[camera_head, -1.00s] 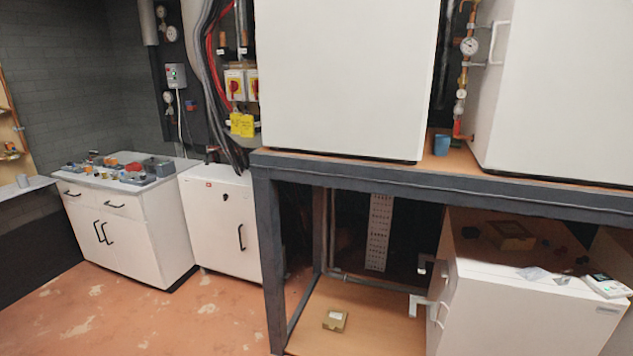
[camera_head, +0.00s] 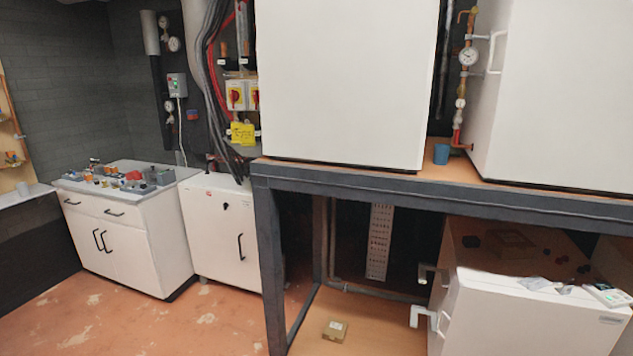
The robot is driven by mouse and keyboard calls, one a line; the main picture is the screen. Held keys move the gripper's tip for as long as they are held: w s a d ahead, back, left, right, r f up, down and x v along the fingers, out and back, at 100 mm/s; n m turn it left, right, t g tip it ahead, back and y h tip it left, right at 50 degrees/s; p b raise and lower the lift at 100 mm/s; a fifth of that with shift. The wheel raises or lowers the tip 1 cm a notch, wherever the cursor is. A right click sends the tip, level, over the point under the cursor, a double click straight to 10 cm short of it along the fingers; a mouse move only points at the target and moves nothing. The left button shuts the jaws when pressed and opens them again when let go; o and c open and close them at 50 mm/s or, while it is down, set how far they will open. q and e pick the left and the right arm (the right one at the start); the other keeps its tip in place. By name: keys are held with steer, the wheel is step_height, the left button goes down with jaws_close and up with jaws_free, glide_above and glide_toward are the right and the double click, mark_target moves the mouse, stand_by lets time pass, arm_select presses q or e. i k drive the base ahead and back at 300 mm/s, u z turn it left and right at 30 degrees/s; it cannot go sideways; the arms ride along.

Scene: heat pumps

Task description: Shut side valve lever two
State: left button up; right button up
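No lever in view can be told for certain as side valve lever two. A copper pipe with a round gauge (camera_head: 468,57) and small fittings (camera_head: 460,103) runs up between two large white units at the upper right. Two upright fittings with orange tops, one of them the left fitting (camera_head: 223,50), show on the wall beside the left unit. They are too small to tell if they are valve levers or how they are set. Neither of my grippers is in view.
A dark steel bench frame (camera_head: 440,188) carries the large white units. A blue cup (camera_head: 441,153) stands on it. Below are a white cabinet (camera_head: 535,318) and a small box (camera_head: 335,330). Low white cabinets (camera_head: 219,235) stand left. The floor (camera_head: 110,320) in front of them is clear.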

mark_target(458, 120)
steer(key=k, duration=1.25)
steer(key=z, duration=0.95)
steer(key=i, duration=0.75)
steer(key=z, duration=0.9)
steer(key=i, duration=0.95)
steer(key=u, duration=0.6)
steer(key=i, duration=0.9)
steer(key=u, duration=1.05)
steer(key=i, duration=0.2)
steer(key=u, duration=0.15)
